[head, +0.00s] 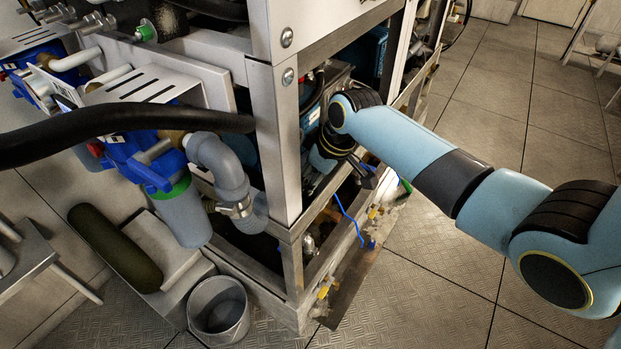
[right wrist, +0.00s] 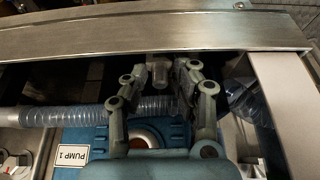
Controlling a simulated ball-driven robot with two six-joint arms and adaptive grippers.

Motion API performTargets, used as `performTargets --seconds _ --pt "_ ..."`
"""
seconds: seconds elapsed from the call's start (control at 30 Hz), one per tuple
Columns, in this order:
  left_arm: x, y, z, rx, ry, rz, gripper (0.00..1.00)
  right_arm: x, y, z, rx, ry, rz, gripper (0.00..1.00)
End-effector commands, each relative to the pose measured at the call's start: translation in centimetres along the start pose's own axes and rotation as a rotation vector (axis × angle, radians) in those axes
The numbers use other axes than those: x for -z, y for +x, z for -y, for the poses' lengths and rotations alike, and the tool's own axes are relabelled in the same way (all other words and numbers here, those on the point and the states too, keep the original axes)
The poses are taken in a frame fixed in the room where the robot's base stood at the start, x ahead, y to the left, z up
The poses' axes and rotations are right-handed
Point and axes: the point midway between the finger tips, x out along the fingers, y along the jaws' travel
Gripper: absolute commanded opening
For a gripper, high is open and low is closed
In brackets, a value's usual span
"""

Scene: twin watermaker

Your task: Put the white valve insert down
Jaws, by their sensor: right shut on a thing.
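My right gripper (right wrist: 158,80) reaches in under a metal frame beam in the right wrist view. Its two fingers are closed in on a small pale grey, rounded piece (right wrist: 160,73) between the tips, which I take to be the white valve insert. Only its near end shows. In the head view my right gripper (head: 367,174) is at the open side of the machine frame, small and partly hidden by my wrist. The insert cannot be made out there. My left gripper is not in view.
The metal frame beam (right wrist: 150,32) and a post (right wrist: 283,95) lie close around the gripper. A clear ribbed hose (right wrist: 70,116) and a blue pump labelled PUMP 1 (right wrist: 85,140) are below. A grey bucket (head: 218,309) stands on the floor; the floor at right is clear.

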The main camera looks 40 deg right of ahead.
Motion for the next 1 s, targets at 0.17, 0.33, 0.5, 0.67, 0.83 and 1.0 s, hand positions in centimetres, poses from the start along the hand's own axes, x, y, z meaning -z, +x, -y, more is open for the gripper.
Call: performTargets --seconds 0.17,0.33,0.5,0.67,0.83,1.0 --pt "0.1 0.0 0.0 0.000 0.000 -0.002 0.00 0.1 0.0 0.0 -0.001 -0.001 -0.001 0.00" --pt "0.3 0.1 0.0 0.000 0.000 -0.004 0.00 -0.1 0.2 0.0 -0.001 0.000 -0.001 0.29" --pt "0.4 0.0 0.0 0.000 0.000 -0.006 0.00 0.0 0.2 0.0 0.000 0.000 -0.001 0.50" --pt "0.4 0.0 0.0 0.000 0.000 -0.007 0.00 0.0 0.2 0.0 0.000 0.000 -0.001 0.50" --pt "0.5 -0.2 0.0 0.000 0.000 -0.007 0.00 0.1 -0.3 -0.1 -0.001 -0.001 -0.001 0.50" --pt "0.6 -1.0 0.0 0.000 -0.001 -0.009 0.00 0.1 -3.2 -0.1 -0.002 -0.002 -0.003 0.50"
